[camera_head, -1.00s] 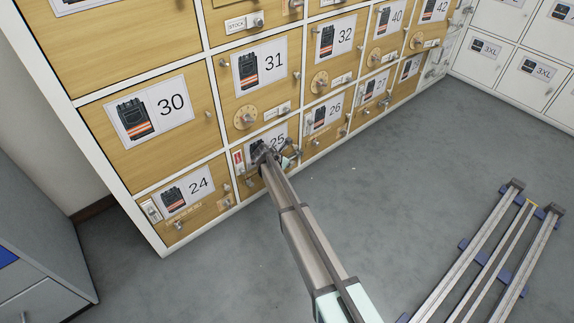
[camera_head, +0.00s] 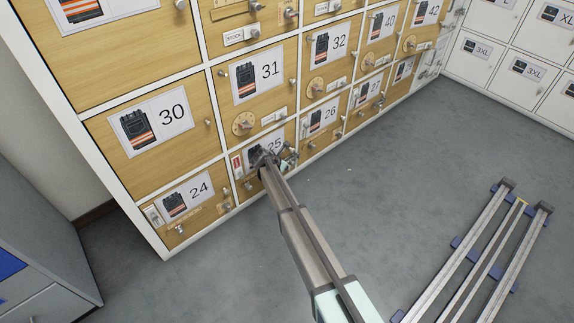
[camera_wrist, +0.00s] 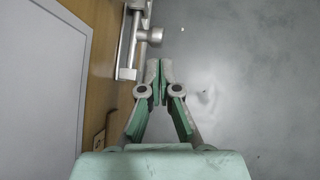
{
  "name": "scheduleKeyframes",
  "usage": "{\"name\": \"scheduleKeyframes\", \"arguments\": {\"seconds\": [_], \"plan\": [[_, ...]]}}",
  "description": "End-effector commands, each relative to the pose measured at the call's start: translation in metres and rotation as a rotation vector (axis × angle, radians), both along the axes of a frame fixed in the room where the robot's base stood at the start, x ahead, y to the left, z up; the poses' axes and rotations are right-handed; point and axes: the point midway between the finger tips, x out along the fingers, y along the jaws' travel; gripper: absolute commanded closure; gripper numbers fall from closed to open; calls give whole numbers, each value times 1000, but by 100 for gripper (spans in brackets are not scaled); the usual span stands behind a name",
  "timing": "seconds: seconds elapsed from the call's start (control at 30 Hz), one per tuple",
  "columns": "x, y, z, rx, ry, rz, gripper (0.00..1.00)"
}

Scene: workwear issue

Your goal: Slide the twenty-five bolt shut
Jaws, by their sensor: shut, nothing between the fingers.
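Door twenty-five (camera_head: 274,145) is a small wooden door in the bottom row, partly hidden by my arm. In the wrist view a silver metal bolt (camera_wrist: 128,48) with a round knob (camera_wrist: 154,35) is mounted along a wooden door face. My gripper (camera_wrist: 158,66) is shut and empty, its fingertips just below the knob in the picture and a little right of the bolt. No contact shows.
Door twenty-four (camera_head: 199,190) is at left, door twenty-six (camera_head: 329,114) at right, and door thirty-one (camera_head: 269,70) with a round dial above. A small brass hook (camera_wrist: 98,143) sticks out in the wrist view. Grey floor (camera_head: 400,180) in front is clear; rails lie at right.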

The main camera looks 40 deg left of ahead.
Motion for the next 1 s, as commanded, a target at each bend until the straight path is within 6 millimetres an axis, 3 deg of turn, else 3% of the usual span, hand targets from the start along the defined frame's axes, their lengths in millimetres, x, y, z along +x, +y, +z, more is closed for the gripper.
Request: {"name": "scheduleKeyframes", "arguments": {"seconds": [0.53,1.0], "plan": [[-67,-3,71,0,-1,-3,100],[-75,-1,80,0,-1,-3,100]]}}
